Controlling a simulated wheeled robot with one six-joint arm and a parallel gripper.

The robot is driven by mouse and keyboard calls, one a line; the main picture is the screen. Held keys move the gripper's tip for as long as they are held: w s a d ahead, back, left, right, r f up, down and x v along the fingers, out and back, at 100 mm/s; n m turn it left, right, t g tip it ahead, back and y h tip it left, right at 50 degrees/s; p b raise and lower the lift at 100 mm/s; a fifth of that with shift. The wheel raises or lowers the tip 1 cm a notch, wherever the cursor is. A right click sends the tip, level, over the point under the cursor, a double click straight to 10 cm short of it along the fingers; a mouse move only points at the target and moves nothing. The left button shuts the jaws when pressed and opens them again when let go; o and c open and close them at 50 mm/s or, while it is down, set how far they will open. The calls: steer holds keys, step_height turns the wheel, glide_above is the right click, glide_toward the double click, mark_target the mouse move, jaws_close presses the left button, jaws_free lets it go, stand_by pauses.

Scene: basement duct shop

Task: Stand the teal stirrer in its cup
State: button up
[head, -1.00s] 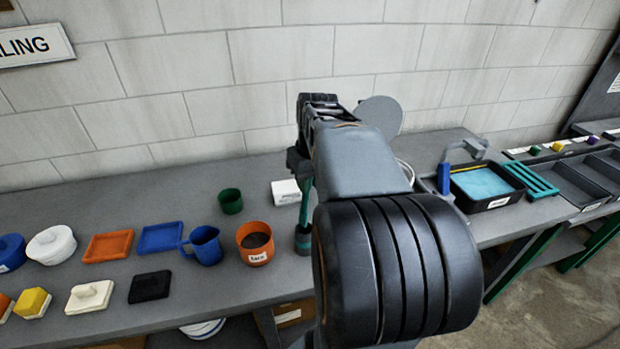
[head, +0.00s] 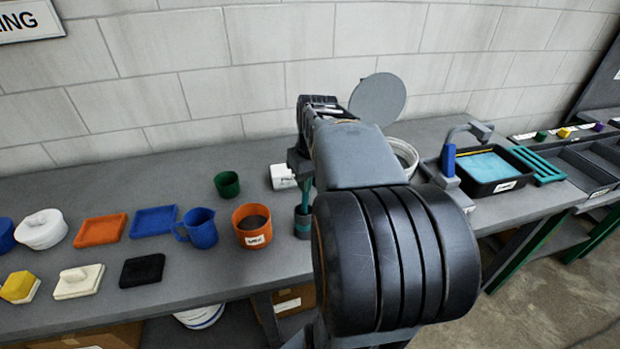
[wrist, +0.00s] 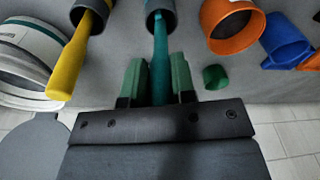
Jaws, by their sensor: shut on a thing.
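My gripper (wrist: 158,75) is shut on the teal stirrer (wrist: 160,40), with a green finger pad on each side of it. The stirrer points down, and its lower end is within the mouth of a dark cup (wrist: 173,13) in the wrist view. In the head view the teal stirrer (head: 307,197) stands nearly upright at the grey cup with a teal band (head: 303,226). My gripper (head: 299,168) is a short way above the rim there. The cup's floor and the stirrer's tip are hidden.
A yellow stirrer (wrist: 72,65) stands in a neighbouring cup, hidden behind my arm in the head view. An orange pot (head: 252,225), a blue mug (head: 200,228) and a green cup (head: 227,184) stand to the left. A white block (head: 282,176) sits behind.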

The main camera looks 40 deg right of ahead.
steer(key=o, duration=1)
step_height(320, 180, up, 14)
steer(key=s, duration=0.1)
steer(key=shift+s+p, duration=0.35)
steer(key=shift+p, duration=0.05)
steer(key=shift+d+f, duration=0.1)
steer(key=shift+f, duration=0.05)
stand_by(0.5)
